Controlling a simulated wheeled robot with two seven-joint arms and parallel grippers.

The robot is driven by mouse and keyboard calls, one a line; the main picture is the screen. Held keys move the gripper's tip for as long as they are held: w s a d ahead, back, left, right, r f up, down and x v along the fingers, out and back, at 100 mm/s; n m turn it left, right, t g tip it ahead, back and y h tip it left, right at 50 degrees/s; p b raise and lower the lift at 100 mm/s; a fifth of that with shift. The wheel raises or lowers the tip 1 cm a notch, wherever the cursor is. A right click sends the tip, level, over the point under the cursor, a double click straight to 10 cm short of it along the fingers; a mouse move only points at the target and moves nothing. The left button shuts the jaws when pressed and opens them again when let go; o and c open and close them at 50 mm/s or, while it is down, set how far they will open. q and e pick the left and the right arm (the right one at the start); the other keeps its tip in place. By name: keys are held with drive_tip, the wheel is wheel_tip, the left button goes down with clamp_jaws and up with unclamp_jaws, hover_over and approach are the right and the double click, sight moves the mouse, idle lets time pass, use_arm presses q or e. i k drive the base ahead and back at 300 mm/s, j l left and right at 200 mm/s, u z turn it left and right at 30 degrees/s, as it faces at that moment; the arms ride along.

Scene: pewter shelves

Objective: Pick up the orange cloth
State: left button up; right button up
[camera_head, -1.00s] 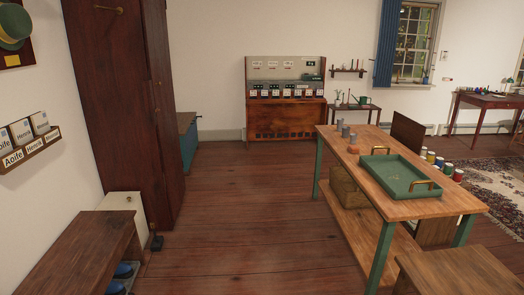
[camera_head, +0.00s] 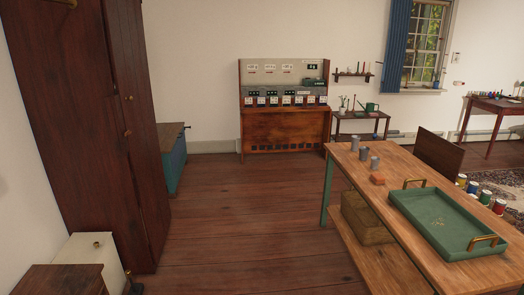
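A small orange item (camera_head: 377,179), which looks like the folded orange cloth, lies on the wooden table (camera_head: 395,225) with green legs. It is near the table's left side, between the small grey cylinders and the green tray. It is too small to tell its folds. Neither of my grippers is in view.
A green tray (camera_head: 467,250) with brass handles is on the table, and small grey cylinders (camera_head: 364,153) stand behind the orange item. A dark tall cabinet (camera_head: 85,120) and a cream box (camera_head: 92,254) stand at left. The wooden floor (camera_head: 235,225) between cabinet and table is clear.

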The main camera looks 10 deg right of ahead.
sight(377, 178)
drive_tip(key=i, duration=1.45)
drive_tip(key=i+z, duration=0.3)
drive_tip(key=i, duration=0.2)
drive_tip(key=i+j+z, duration=0.25)
drive_tip(key=i, duration=0.2)
drive_tip(key=i+j+z, duration=0.3)
drive_tip(key=i, duration=0.15)
